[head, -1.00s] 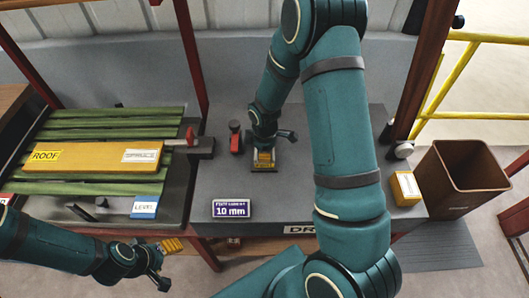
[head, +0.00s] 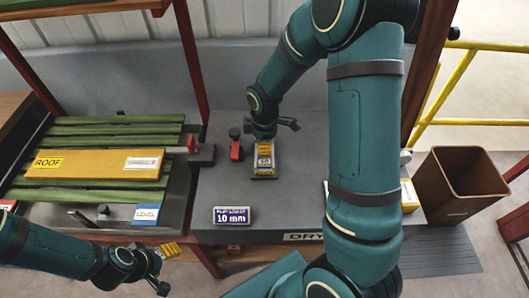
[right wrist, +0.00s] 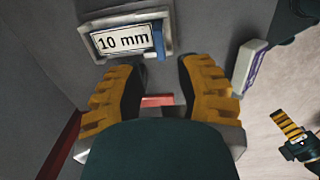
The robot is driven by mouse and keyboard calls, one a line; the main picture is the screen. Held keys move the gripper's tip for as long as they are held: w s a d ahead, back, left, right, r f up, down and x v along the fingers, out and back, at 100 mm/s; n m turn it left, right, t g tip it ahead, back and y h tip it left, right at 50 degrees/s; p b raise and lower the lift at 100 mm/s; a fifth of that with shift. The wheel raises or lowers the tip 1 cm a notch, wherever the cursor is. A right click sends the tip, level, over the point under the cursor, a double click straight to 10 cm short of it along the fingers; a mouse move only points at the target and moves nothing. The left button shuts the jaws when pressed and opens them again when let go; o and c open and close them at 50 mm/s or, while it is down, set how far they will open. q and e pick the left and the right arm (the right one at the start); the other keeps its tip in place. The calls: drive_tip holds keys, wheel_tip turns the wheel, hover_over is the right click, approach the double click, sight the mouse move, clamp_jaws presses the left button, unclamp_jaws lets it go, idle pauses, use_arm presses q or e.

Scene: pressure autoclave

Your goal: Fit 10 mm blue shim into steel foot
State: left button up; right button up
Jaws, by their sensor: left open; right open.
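A grey tray with a white "10 mm" label (right wrist: 122,40) lies on the bench in the right wrist view, and a blue piece (right wrist: 158,42), apparently the shim, shows at its right end. The same tray (head: 264,173) stands below my right gripper in the head view. My right gripper (right wrist: 160,85) is open, its two yellow ribbed fingers apart with nothing held between them. My left gripper (head: 155,277) is open and empty at the lower left, far from the tray. I cannot clearly identify the steel foot.
A purple-framed "10 mm" sign (head: 232,215) stands at the bench's front. A red piece with a dark knob (head: 235,147) is left of the tray. A yellow "ROOF" plank (head: 95,163) lies on green slats. A brown bin (head: 455,185) is at right.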

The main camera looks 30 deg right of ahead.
drive_tip(key=shift+r, duration=1.75)
drive_tip(key=shift+s, duration=0.1)
